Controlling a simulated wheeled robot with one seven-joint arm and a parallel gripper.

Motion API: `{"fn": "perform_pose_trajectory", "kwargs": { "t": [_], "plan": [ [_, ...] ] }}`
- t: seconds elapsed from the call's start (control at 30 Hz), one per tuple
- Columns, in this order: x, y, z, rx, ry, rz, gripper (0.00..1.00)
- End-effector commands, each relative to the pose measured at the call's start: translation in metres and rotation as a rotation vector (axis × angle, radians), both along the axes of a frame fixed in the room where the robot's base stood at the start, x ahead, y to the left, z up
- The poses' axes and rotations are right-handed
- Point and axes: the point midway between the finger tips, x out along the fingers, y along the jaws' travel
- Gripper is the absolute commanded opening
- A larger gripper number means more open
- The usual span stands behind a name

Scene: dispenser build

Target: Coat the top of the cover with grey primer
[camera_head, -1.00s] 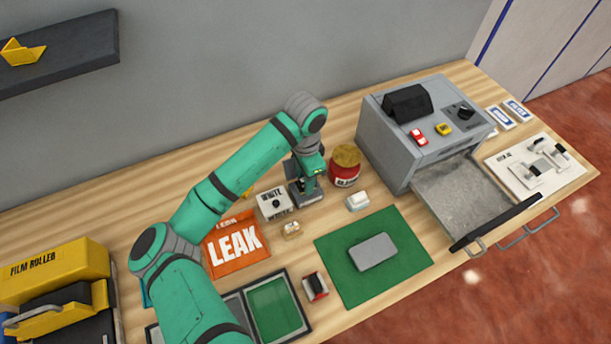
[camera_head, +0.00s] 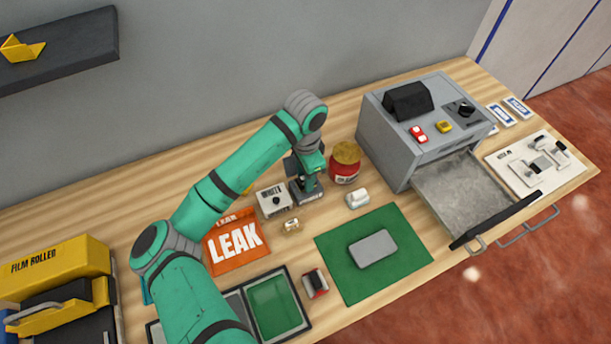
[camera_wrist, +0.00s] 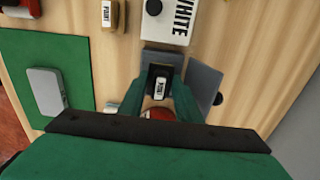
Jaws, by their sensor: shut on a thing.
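The grey cover (camera_head: 373,247), a flat rounded slab, lies on the green mat (camera_head: 405,228); it also shows at the left of the wrist view (camera_wrist: 46,92). My gripper (camera_head: 308,182) is at the dark grey stand (camera_head: 306,197) at the back of the bench, away from the cover. In the wrist view my gripper (camera_wrist: 160,92) is shut on a small dark thing with a white label (camera_wrist: 160,88), at the stand. My fingers hide part of it, and I cannot tell whether it is primer. No grey primer shows apart from the cover's own grey.
A red jar with a tan lid (camera_head: 346,162) stands close right of my gripper. A white box (camera_head: 273,201) stands left. A grey machine (camera_head: 420,130) with an open drawer (camera_head: 462,195) is at the right. A small white block (camera_head: 357,198) lies behind the mat.

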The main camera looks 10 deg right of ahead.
Motion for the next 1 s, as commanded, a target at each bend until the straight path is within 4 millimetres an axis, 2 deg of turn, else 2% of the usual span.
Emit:
{"fn": "perform_pose_trajectory", "kwargs": {
  "t": [1.0],
  "plan": [
    [0.0000, 0.0001, -0.0078, 0.000, 0.001, 0.000, 0.11]
  ]
}}
